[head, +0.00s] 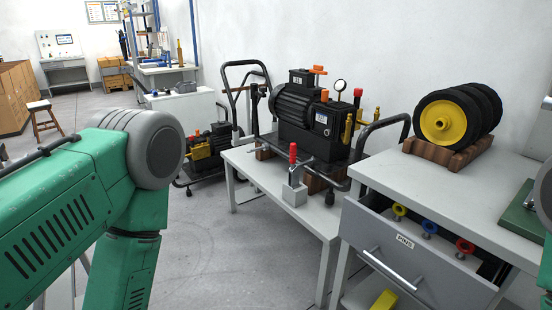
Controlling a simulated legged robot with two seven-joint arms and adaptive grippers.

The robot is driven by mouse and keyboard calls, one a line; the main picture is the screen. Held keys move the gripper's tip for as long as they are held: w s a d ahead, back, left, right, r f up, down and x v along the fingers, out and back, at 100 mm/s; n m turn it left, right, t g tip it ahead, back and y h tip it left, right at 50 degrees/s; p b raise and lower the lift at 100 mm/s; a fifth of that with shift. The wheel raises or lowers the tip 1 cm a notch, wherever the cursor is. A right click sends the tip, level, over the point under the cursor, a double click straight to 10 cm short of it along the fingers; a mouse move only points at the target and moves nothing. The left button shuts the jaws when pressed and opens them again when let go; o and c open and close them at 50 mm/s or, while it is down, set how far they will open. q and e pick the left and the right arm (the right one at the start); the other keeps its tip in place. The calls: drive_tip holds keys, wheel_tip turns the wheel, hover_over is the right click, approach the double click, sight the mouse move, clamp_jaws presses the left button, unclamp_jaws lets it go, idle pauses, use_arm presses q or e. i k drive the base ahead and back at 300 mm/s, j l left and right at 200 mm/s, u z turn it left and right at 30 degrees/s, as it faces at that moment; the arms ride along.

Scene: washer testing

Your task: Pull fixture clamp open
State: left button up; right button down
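The fixture clamp has a red handle (293,153) that stands upright. It is fixed on a small grey block (295,192) at the front edge of a low white table (268,193). Behind it, a black pump (308,117) with an electric motor and a gauge sits on wooden blocks. I cannot tell whether the clamp touches the pump. My green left arm fills the left side of the head view, but its gripper is out of frame below. My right gripper is not in view.
A white bench (385,180) with an open drawer (413,262) of coloured ring-topped pins juts out at right. Black wheels with a yellow hub (438,121) rest on it. A second pump on a cart (207,150) stands behind the table. The floor in front is clear.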

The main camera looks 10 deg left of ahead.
sight(293, 146)
drive_tip(key=u, duration=0.35)
drive_tip(key=z, duration=0.65)
drive_tip(key=i+z, duration=0.1)
drive_tip(key=z, duration=0.5)
drive_tip(key=j+z, duration=0.1)
drive_tip(key=z, duration=0.55)
drive_tip(key=j+z, duration=0.1)
drive_tip(key=z, duration=0.55)
drive_tip(key=j+z, duration=0.1)
drive_tip(key=z, duration=0.5)
drive_tip(key=j+z, duration=0.1)
drive_tip(key=z, duration=1.2)
drive_tip(key=j+z, duration=0.15)
drive_tip(key=z, duration=0.5)
drive_tip(key=k, duration=0.45)
drive_tip(key=k+u, duration=0.1)
drive_tip(key=u, duration=0.3)
drive_tip(key=k+u, duration=0.15)
drive_tip(key=u, duration=0.25)
drive_tip(key=j+u, duration=0.1)
drive_tip(key=u, duration=0.3)
drive_tip(key=k+j+u, duration=0.15)
drive_tip(key=u, duration=0.25)
